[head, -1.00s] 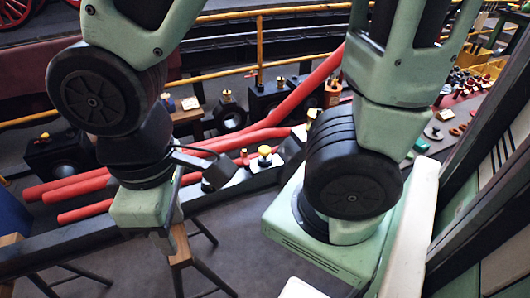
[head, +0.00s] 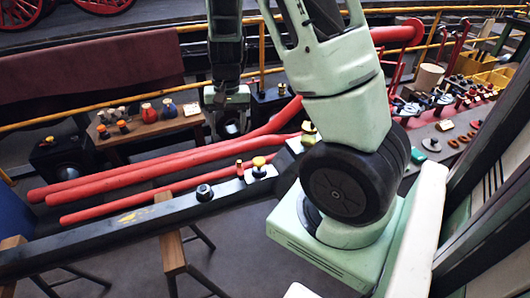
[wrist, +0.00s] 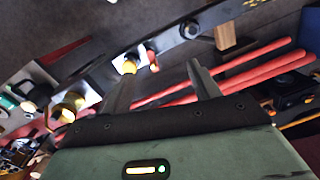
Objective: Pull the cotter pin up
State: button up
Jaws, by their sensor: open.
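I cannot make out a cotter pin for certain. A dark beam (head: 120,232) runs across the head view. On it stand a black knob or nut (head: 204,192), a small red fitting with a brass top (head: 239,168) and a yellow-capped fitting (head: 259,163). In the wrist view the yellow cap (wrist: 130,66), the red fitting (wrist: 152,60) and the black nut (wrist: 192,30) lie beyond the fingers. My gripper (head: 232,126) is behind the beam, apart from these fittings. Its two fingers in the wrist view (wrist: 160,85) are spread and empty.
Long red pipes (head: 130,178) lie behind the beam. A wooden bench (head: 150,130) with small bottles stands at the back left. A workbench with loose parts (head: 432,145) is at the right. A yellow rail (head: 60,116) crosses behind.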

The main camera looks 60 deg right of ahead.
aim_at(259, 160)
jog(key=s+d+f+m+h, duration=0.1)
jog(key=s+d+f+m, duration=0.15)
jog(key=d, duration=0.75)
jog(key=shift+m, duration=0.25)
notch_tip(259, 160, down, 16)
jog(key=shift+d+f+b, duration=0.1)
jog(key=shift+b, duration=0.6)
grip_shut()
notch_tip(259, 160, up, 6)
jog(key=p, duration=0.3)
jog(key=shift+f, duration=0.15)
